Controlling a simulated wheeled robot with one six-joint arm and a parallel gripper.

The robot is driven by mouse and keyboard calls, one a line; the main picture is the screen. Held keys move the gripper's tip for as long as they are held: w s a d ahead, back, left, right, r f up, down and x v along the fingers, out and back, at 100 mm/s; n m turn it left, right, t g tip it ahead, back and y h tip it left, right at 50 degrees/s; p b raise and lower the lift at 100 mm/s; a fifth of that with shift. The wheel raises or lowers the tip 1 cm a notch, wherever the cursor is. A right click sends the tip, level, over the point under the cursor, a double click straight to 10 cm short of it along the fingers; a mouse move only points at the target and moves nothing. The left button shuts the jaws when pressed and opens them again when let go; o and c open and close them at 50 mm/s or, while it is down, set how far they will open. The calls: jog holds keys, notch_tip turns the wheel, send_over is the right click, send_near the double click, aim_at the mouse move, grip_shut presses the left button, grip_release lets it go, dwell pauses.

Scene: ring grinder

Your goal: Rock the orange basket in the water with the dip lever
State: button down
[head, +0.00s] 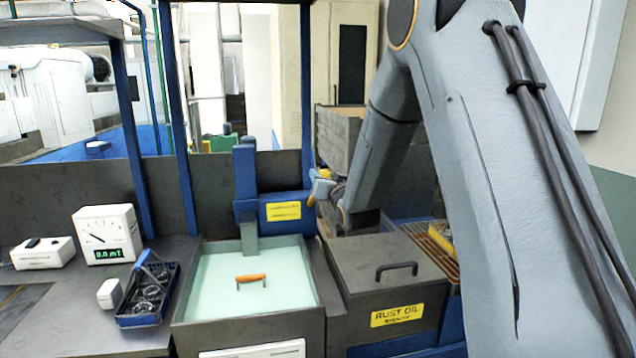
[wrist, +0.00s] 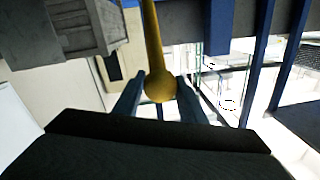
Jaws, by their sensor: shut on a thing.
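My gripper (wrist: 158,88) is shut on the yellow ball knob of the dip lever (wrist: 153,40), with a finger on each side of the knob in the wrist view. In the head view my gripper (head: 322,187) is at the right end of the blue dip unit (head: 287,211), and the arm partly hides this spot. The tank (head: 215,312) holds pale green water (head: 225,275). The orange handle (head: 250,278) of the basket shows at the middle of the water. The basket's body cannot be made out below it.
A lidded rust oil box (head: 385,265) stands right of the tank. A blue basket of rings (head: 150,295) and a white meter (head: 106,234) reading 0.0 stand on the bench to the left. Blue posts (head: 180,130) rise behind the bench. My arm covers the right side.

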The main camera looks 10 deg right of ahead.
jog(key=shift+r, duration=0.35)
jog(key=c, duration=1.4)
grip_release()
jog(key=shift+o, duration=1.2)
jog(key=shift+f, duration=0.1)
jog(key=shift+s+f, duration=0.15)
jog(key=shift+s, duration=0.05)
jog(key=s+b, duration=0.2)
jog(key=s, duration=0.5)
jog(key=shift+s+d+b, duration=0.15)
jog(key=shift+d+b, duration=0.15)
jog(key=shift+b, duration=0.1)
